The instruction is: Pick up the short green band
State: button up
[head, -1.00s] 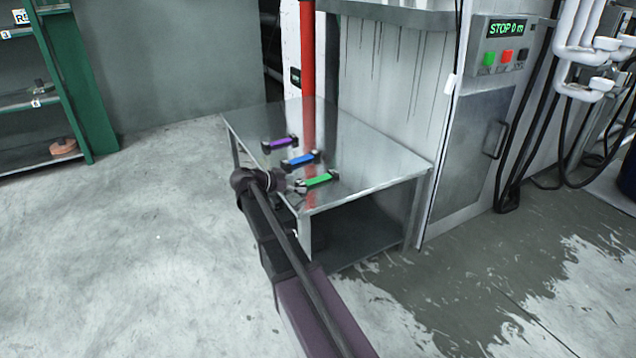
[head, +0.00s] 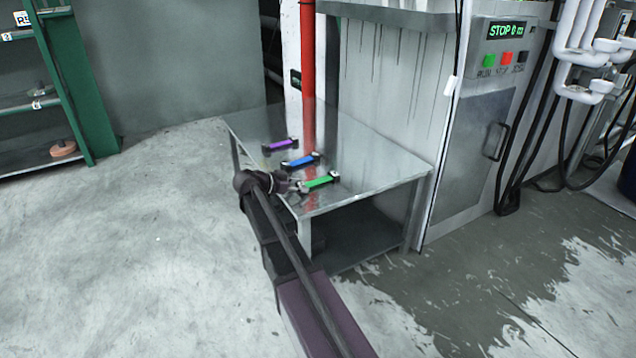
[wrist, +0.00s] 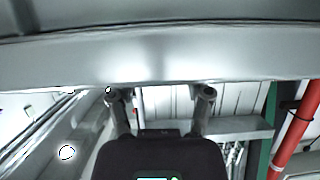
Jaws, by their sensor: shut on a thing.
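The short green band (head: 320,182) has black end pieces and is on the near part of the metal table, the nearest of the bands in the head view. My gripper (head: 299,186) reaches in from the left and is shut on the band's left end. The band looks level and at the table top; I cannot tell whether any gap is under it. In the wrist view the two fingers of my gripper (wrist: 160,95) stand apart; the green strip is not clear there.
A blue band (head: 299,161) lies just behind the green one, and a purple band (head: 280,145) lies farther back. The metal table (head: 375,165) has bare room to the right. A red pipe (head: 307,70) and a machine cabinet (head: 470,150) stand behind and beside it.

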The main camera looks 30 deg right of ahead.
jog(key=shift+r, duration=0.1)
dwell(0.3)
notch_tip(320, 180, up, 3)
jog(key=p, duration=0.3)
jog(key=shift+r, duration=0.15)
jog(key=s+d+r+p, duration=0.1)
jog(key=s+d+p, duration=0.1)
jog(key=s, duration=1.4)
jog(key=shift+d+r, duration=0.2)
jog(key=shift+r, duration=0.05)
notch_tip(320, 180, up, 50)
jog(key=p, duration=5)
jog(key=shift+f, duration=0.1)
